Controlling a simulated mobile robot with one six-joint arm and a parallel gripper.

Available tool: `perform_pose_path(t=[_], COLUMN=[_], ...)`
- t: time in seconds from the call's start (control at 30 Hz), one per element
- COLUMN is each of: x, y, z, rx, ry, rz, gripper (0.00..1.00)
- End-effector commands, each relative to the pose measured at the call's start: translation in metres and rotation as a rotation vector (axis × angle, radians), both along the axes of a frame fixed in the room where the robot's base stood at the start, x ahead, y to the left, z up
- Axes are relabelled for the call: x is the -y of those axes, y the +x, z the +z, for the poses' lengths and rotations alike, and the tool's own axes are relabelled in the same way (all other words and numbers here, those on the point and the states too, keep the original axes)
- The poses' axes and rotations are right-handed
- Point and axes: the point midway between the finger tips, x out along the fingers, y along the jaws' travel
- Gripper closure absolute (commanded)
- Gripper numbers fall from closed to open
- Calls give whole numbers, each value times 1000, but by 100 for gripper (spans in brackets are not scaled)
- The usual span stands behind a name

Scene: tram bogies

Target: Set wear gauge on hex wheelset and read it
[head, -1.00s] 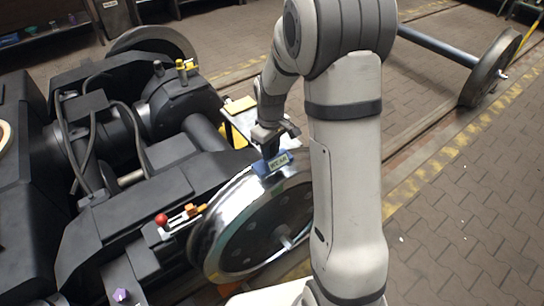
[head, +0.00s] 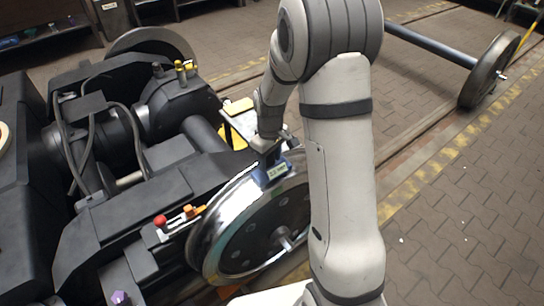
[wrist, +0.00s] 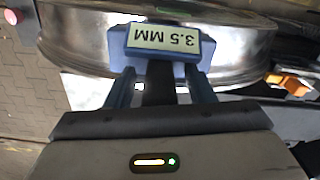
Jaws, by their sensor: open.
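The blue wear gauge (head: 277,171) sits on the top of the shiny rim of the near bogie wheel (head: 262,222). It also shows in the wrist view (wrist: 160,49), where its pale label reads 3.5 MM upside down, against the wheel rim (wrist: 75,42). My gripper (head: 268,148) is right at the gauge in the head view. In the wrist view my gripper (wrist: 160,88) is open, with one finger on each side of the gauge's dark middle part. Whether the fingers touch it is not clear.
A lever with a red knob (head: 160,220) and an orange block (head: 199,210) are on the bogie frame left of the wheel. A small table (head: 236,114) stands behind the wheel. A loose wheelset (head: 488,70) stands at the back right. The paved floor at right is clear.

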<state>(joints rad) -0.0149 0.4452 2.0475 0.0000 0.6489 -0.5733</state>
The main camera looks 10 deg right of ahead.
Motion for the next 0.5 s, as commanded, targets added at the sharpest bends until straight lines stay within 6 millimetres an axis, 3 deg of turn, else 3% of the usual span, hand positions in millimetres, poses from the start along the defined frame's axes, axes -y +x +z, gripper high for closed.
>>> perform_pose_path(t=[0.27,0.5], x=[0,-1], y=[1,1], z=[11,60], rx=[2,6], ry=[0,0], rz=[1,1], gripper=[51,51])
